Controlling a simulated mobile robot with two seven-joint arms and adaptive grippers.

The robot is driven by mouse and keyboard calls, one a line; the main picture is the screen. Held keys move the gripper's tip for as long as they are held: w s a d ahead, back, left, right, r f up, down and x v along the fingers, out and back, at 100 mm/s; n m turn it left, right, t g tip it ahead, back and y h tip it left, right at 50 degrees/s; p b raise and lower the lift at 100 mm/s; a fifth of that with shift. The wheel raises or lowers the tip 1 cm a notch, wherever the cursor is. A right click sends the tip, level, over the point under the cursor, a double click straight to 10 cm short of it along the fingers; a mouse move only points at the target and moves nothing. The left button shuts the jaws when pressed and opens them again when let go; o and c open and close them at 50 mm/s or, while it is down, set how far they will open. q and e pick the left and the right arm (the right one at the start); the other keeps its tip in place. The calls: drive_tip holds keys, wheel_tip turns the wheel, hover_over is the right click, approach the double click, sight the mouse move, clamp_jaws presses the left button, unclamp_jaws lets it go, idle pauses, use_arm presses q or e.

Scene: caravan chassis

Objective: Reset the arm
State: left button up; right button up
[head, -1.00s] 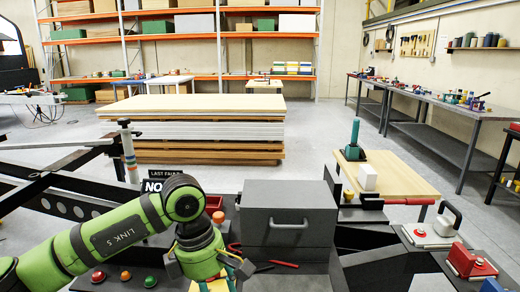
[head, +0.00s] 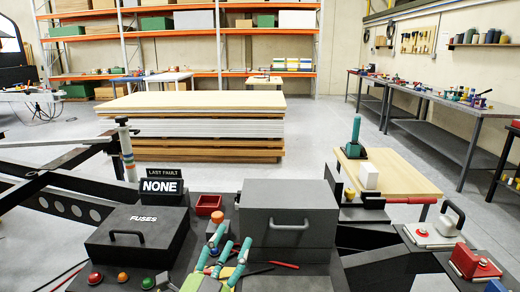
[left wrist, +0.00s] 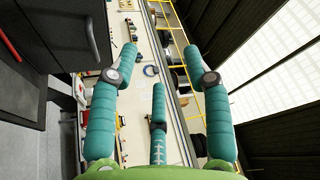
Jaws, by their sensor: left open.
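My left gripper (head: 225,242) is low in the head view, its teal fingers pointing up and spread apart, with nothing between them. In the left wrist view its three teal fingers (left wrist: 160,62) are also spread and empty. The gripper stands in front of the grey box with a handle (head: 288,222), to the right of the black fuses box (head: 140,232). The fuses box lid is shut. A black sign (head: 162,187) behind it reads "LAST FAULT NONE". My right gripper is not in view.
Red (head: 95,278), orange (head: 122,277) and green (head: 147,283) buttons sit in front of the fuses box. A red bin (head: 208,204) stands behind the gripper. A red switch box (head: 474,263) is at the right. The grey box edge shows close at left in the wrist view (left wrist: 60,35).

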use_arm(q)
drive_tip(key=s+a+f+n+g+y, duration=0.4)
drive_tip(key=a+f+n, duration=0.1)
drive_tip(key=f, duration=0.6)
drive_tip(key=s+a+f+n+g+y, duration=0.4)
drive_tip(key=s+a+f+n+g, duration=0.15)
drive_tip(key=f, duration=0.55)
drive_tip(key=s+a+f+n+g, duration=0.1)
drive_tip(key=s+a+f+g, duration=0.1)
drive_tip(key=s+f+g, duration=0.45)
drive_tip(key=s+a+f+n+g, duration=0.1)
drive_tip(key=s+f+n, duration=0.15)
drive_tip(key=s, duration=0.75)
wheel_tip(320, 180, down, 22)
drive_tip(key=s+m+g+p, duration=0.1)
drive_tip(key=s+p, duration=0.1)
drive_tip(key=s+a+f+g+p, duration=0.1)
drive_tip(key=s+a+f+p, duration=0.1)
drive_tip(key=s+f, duration=0.9)
drive_tip(key=s+a, duration=0.1)
drive_tip(key=s, duration=0.3)
drive_tip(key=shift+s+f, duration=0.15)
drive_tip(key=shift+s, duration=0.1)
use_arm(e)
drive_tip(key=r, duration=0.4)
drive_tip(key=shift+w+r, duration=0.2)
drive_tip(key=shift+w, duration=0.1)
